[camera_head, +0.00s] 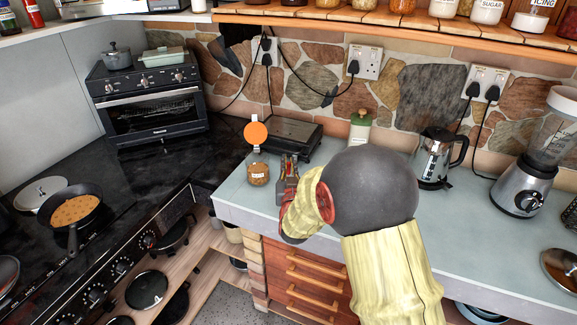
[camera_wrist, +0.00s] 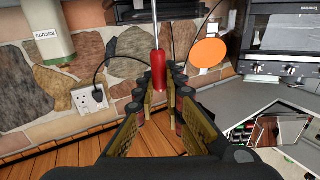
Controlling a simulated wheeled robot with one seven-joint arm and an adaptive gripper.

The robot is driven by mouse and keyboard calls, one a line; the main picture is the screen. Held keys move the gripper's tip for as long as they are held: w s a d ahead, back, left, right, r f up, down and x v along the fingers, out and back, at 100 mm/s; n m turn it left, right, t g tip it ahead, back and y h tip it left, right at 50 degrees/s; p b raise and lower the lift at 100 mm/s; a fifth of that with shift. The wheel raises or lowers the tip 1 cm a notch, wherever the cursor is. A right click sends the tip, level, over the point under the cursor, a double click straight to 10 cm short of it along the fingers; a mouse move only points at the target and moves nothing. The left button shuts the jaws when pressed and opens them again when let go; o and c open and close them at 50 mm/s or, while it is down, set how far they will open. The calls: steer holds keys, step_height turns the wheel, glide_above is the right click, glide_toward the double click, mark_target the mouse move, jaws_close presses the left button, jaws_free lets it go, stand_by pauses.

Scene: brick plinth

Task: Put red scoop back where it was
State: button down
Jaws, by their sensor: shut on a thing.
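My gripper (camera_head: 288,170) is above the counter, just right of a small glass jar (camera_head: 258,174) with brown contents. The jar's round orange lid (camera_head: 256,133) stands open above it. In the wrist view my gripper (camera_wrist: 160,92) is shut on the red scoop (camera_wrist: 159,68), holding it by its red handle. The scoop's thin metal shaft runs up out of that view, so its bowl is hidden. The orange lid (camera_wrist: 210,53) shows to the right of the handle. In the head view I cannot make out the scoop clearly.
A dark flat appliance (camera_head: 283,138) stands behind the jar. A green canister (camera_head: 360,127), a kettle (camera_head: 434,157) and a blender (camera_head: 522,187) stand along the counter to the right. The stove with a pan (camera_head: 75,210) is at left. The counter front is clear.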

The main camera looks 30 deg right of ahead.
steer(key=shift+f, duration=0.2)
steer(key=c, duration=1.9)
jaws_free()
steer(key=shift+r, duration=0.15)
